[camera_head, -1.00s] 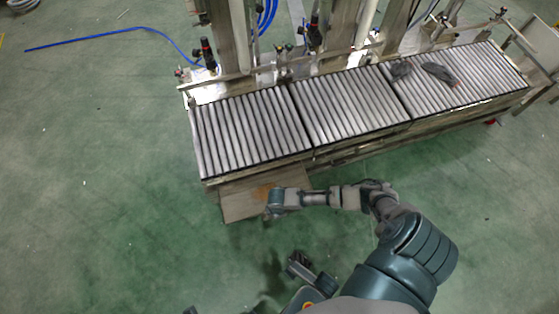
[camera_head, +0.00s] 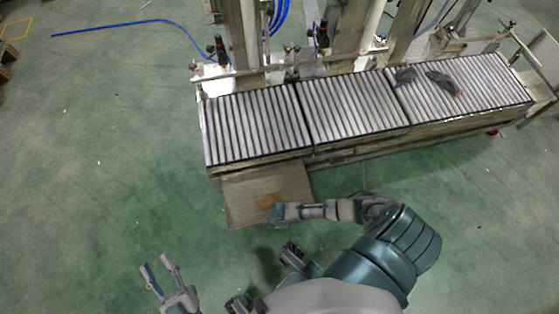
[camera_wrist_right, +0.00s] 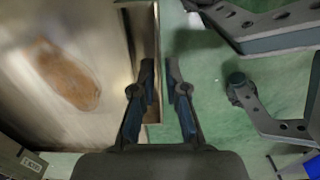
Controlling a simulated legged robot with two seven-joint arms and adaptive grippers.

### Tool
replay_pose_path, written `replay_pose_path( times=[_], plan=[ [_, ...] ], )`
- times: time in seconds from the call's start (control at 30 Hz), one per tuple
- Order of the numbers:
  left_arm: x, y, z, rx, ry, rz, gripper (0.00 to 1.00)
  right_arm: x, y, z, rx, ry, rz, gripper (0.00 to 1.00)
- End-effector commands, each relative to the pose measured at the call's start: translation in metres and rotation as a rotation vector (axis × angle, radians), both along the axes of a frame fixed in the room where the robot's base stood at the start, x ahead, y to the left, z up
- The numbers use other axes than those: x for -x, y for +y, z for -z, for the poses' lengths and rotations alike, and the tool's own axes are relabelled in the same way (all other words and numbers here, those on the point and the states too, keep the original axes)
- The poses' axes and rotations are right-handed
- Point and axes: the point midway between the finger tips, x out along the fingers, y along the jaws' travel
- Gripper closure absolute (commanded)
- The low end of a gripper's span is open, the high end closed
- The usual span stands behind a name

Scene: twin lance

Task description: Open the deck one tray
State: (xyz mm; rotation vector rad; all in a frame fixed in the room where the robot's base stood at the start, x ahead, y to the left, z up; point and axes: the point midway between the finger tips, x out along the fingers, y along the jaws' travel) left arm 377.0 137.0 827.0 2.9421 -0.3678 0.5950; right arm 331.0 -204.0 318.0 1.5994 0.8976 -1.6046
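The deck one tray (camera_head: 245,202) is a flat tan tray with a rusty patch. It sticks out from under the left end of the roller deck in the head view. Its floor and front wall also show in the right wrist view (camera_wrist_right: 80,40). My right gripper (camera_head: 277,214) is at the tray's front edge. In the right wrist view its fingers (camera_wrist_right: 159,75) are apart, with the tray's front wall between them and green floor showing beside the right finger. Contact is unclear. My left gripper (camera_head: 156,264) is open and empty, over the floor away from the tray.
The roller deck (camera_head: 255,125) runs in three sections across the back. Two dark objects (camera_head: 440,82) lie on its right section. Posts and fittings stand behind it. A blue hose (camera_head: 120,26) lies on the floor.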

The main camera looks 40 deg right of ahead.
Motion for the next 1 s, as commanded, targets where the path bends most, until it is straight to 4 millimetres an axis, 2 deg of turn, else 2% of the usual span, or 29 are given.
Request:
replay_pose_path(
  times=[0.23,0.37,0.47,0.8,1.0],
  plan=[
    [-0.001,0.000,0.000,0.001,-0.002,0.000,0.60,0.000,0.000,-0.001,0.000,-0.001,0.000,0.85],
    [0.001,0.000,-0.001,0.001,-0.003,0.000,0.60,-0.001,0.000,-0.009,-0.002,-0.003,-0.001,0.85],
    [0.001,0.000,-0.001,0.001,-0.003,0.000,0.60,-0.001,0.000,-0.024,-0.002,-0.003,-0.002,0.85],
    [0.000,0.000,-0.001,0.001,-0.003,0.000,0.60,-0.001,0.000,-0.097,-0.001,-0.002,-0.001,0.85],
    [0.000,0.000,-0.001,0.001,-0.003,0.000,0.60,-0.001,0.000,-0.117,-0.002,0.001,-0.001,0.85]
  ],
)
